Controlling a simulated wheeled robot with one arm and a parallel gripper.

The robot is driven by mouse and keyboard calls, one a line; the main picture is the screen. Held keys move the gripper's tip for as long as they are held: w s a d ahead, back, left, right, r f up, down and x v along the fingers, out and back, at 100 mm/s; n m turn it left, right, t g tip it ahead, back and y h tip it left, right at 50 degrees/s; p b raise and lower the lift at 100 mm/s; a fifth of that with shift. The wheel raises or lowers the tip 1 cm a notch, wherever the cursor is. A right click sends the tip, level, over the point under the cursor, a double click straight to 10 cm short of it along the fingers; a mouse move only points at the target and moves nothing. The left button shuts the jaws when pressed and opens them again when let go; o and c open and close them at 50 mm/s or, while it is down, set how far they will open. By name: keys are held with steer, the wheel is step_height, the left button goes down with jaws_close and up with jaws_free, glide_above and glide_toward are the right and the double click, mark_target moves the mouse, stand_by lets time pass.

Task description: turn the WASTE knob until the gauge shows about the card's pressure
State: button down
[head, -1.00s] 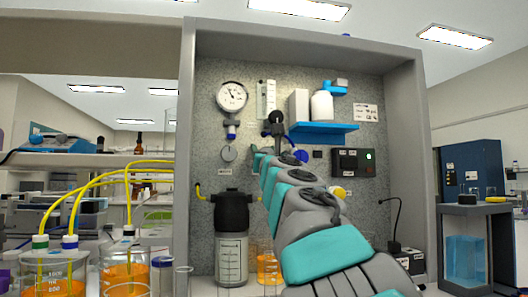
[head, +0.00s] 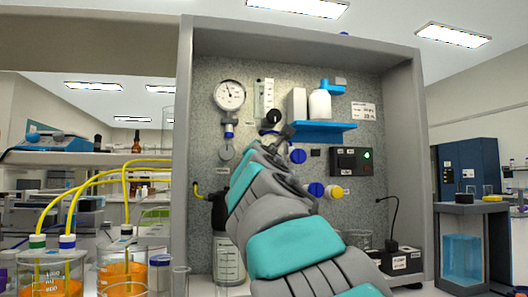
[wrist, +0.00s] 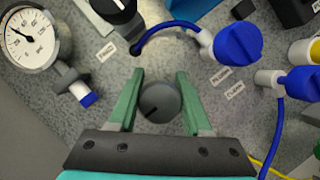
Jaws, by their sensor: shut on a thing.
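A dark grey round knob (wrist: 160,102) with a dark pointer mark sits between the two green fingers of my gripper (wrist: 160,98) in the wrist view. My gripper is shut on it. Its label does not show, and in the head view my arm covers this spot. The white-faced round gauge (head: 229,95) is at the panel's upper left, its needle pointing up and left; it also shows at the top left of the wrist view (wrist: 30,36). A white card (head: 363,111) is at the panel's upper right, its print too small to read.
A round grey part (head: 226,152) is below the gauge, left of my gripper. A blue valve (wrist: 237,43) with a blue hose is close to the right of the fingers. A blue shelf (head: 322,131) holds white bottles. Beakers of orange liquid (head: 122,277) stand at lower left.

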steer(key=shift+m, duration=0.7)
steer(key=shift+d+g, duration=0.1)
steer(key=shift+g, duration=0.2)
steer(key=shift+c, duration=1.6)
jaws_free()
steer(key=b+v, duration=0.1)
steer(key=v, duration=0.6)
steer(key=shift+s+f, duration=0.2)
steer(key=shift+s, duration=0.15)
stand_by(1.0)
